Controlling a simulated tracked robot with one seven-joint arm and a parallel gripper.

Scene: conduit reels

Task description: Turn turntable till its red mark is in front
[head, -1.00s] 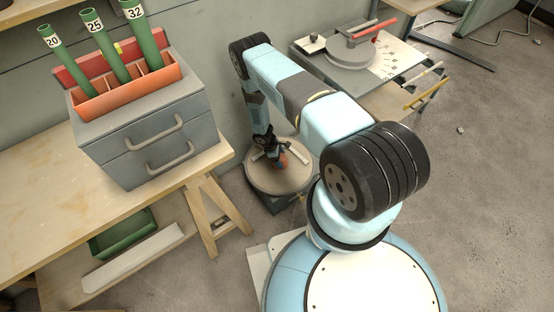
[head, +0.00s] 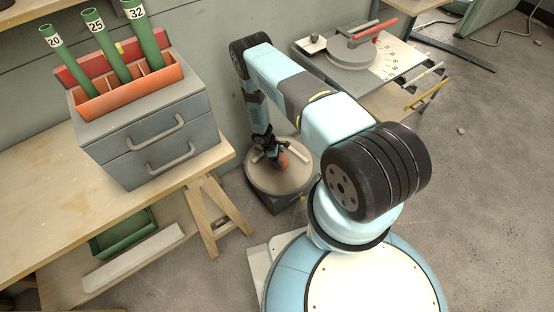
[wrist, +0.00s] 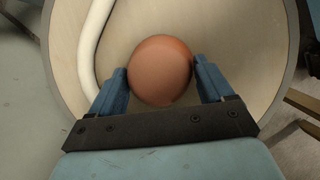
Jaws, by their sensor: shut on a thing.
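The turntable (head: 291,183) is a round, pale disc on a dark base, standing low on the floor between the workbench and my base. It also fills much of the wrist view (wrist: 235,45). An orange-brown round knob (wrist: 160,70) stands on it. My gripper (wrist: 160,84) is shut on this knob, one blue finger on each side. In the head view my gripper (head: 279,162) is over the disc and hides part of it. A white curved tube (wrist: 92,40) lies along the disc to the left of the knob. I see no red mark on the visible part of the turntable.
A workbench (head: 50,212) at left carries a grey drawer cabinet (head: 150,140) and an orange rack (head: 125,92) with green tubes. At the back right, a table holds a bending device (head: 352,52) with a red lever. Open floor lies at right.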

